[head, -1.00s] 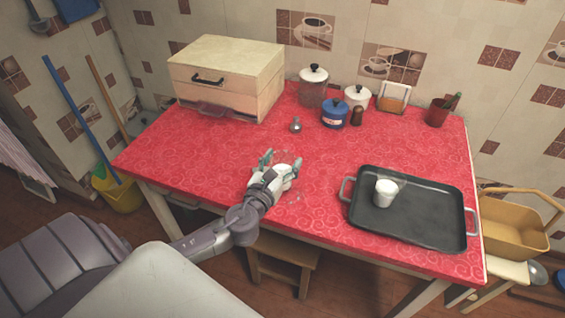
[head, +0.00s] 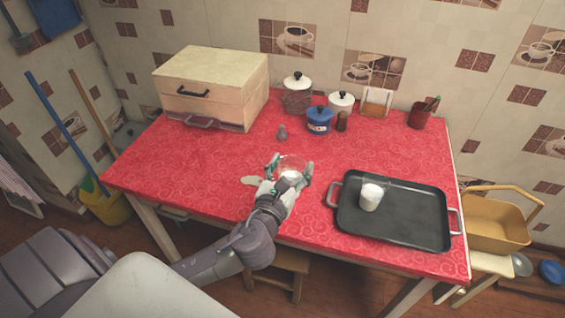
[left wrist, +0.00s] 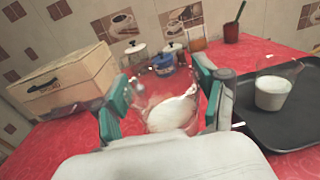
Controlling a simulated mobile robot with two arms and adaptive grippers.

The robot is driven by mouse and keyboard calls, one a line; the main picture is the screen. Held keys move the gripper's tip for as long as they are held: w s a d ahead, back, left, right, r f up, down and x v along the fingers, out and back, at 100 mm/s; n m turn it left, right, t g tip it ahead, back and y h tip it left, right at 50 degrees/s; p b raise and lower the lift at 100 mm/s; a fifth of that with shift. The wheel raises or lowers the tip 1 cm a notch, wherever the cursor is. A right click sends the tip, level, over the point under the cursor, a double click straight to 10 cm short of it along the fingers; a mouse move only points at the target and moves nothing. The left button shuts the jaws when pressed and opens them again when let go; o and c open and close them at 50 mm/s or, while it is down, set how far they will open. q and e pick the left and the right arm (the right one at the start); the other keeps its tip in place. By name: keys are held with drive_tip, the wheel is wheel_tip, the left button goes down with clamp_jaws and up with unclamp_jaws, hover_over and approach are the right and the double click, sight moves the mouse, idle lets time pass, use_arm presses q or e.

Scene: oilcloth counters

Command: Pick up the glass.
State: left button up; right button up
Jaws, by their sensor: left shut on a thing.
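A clear glass (head: 291,164) with something white in its lower part is between the fingers of my left gripper (head: 289,174), near the middle of the red counter. In the left wrist view the glass (left wrist: 168,88) stands between the two teal fingers, which are shut on its sides, and the white content shows through it. I cannot tell whether its base touches the counter. A second glass (head: 371,196) with white content stands upright on the black tray (head: 410,228), and it shows in the left wrist view (left wrist: 273,88). My right gripper is not in view.
A wooden box (head: 211,80) stands at the back left. Lidded jars (head: 297,92), a blue pot (head: 319,121), a small grey shaker (head: 282,132) and a red cup (head: 423,115) stand toward the back. The counter's left part is clear.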

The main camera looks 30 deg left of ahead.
use_arm(q)
drive_tip(key=shift+s+d+r, duration=0.3)
drive_tip(key=shift+d+r, duration=0.3)
drive_tip(key=shift+d, duration=0.25)
drive_tip(key=shift+s+d+r, duration=0.25)
drive_tip(key=shift+d+r, duration=0.3)
drive_tip(key=shift+d, duration=0.25)
drive_tip(key=shift+d, duration=0.15)
idle(0.4)
